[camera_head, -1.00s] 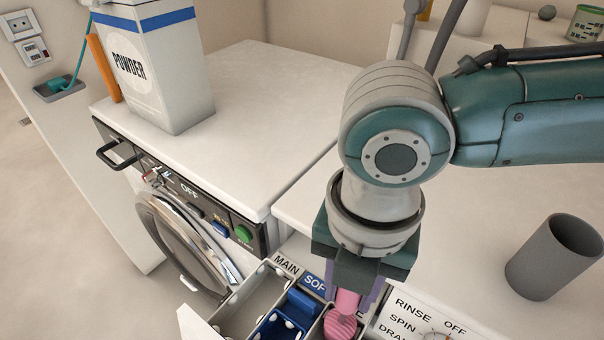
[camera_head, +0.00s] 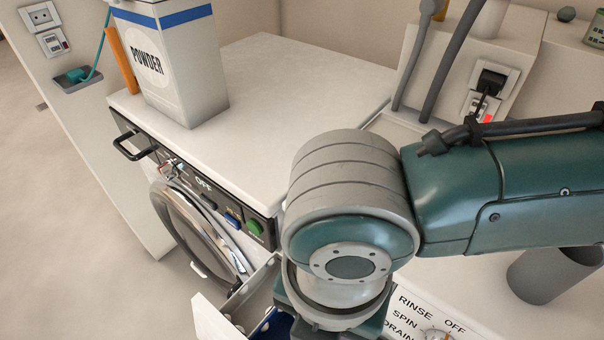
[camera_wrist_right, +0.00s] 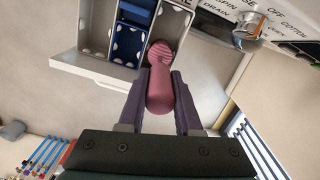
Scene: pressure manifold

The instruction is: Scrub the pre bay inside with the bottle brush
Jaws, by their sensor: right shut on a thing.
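My right gripper (camera_wrist_right: 160,78) is shut on the pink bottle brush (camera_wrist_right: 161,95) in the right wrist view. The ribbed brush head points at the near end of the pre bay (camera_wrist_right: 172,30), the compartment under a label ending in "RE". I cannot tell how deep the head is in the bay. The open drawer (camera_wrist_right: 92,68) also shows in the head view (camera_head: 208,318), where my right arm hides the pre bay, the brush and the gripper's fingers. My left gripper is not in view.
The blue soft bay (camera_wrist_right: 129,40) and grey main bay (camera_wrist_right: 96,30) lie beside the pre bay. A powder box (camera_head: 170,65) stands on the washer top (camera_head: 265,75). A grey cup (camera_head: 545,275) stands partly behind my arm. The round door (camera_head: 190,235) is below the panel.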

